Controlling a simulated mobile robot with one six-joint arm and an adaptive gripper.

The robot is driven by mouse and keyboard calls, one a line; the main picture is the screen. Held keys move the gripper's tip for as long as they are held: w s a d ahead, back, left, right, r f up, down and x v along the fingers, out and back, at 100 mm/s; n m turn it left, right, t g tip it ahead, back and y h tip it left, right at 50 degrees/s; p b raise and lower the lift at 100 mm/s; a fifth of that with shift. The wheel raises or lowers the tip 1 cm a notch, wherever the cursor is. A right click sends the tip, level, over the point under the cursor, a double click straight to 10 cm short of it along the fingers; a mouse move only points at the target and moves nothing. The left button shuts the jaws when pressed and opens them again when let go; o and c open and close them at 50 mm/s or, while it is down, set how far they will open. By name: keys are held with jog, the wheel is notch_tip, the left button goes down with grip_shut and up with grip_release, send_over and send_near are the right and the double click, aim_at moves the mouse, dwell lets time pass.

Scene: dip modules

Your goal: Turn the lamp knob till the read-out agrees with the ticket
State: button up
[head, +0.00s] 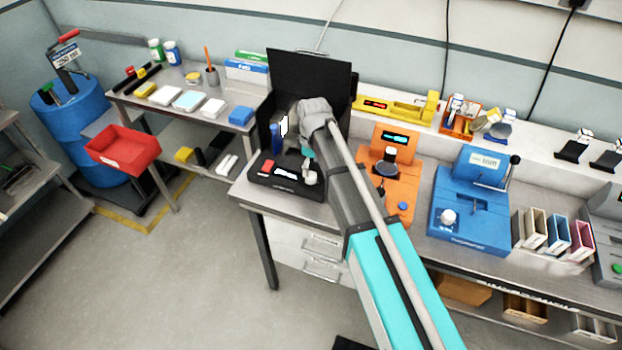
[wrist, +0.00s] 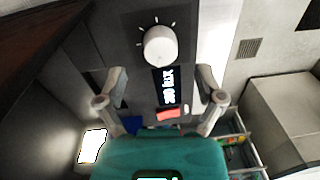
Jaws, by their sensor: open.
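The lamp knob (wrist: 160,45) is a round white dial with tick marks on a dark panel, high in the wrist view. I cannot surely pick out the ticket.
A red switch (wrist: 168,114) sits below the read-out. Black screens (head: 320,75) stand behind the lamp box, with a bright white panel (head: 284,126) beside them. An orange machine (head: 398,140) and a blue machine (head: 470,215) stand to the right.

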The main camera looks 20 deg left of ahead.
aim_at(311, 174)
jog(key=shift+s+f+b, duration=0.1)
jog(key=shift+f+b, duration=1.5)
jog(key=shift+f, duration=0.3)
jog(key=c, duration=1.2)
jog(key=shift+o, duration=0.2)
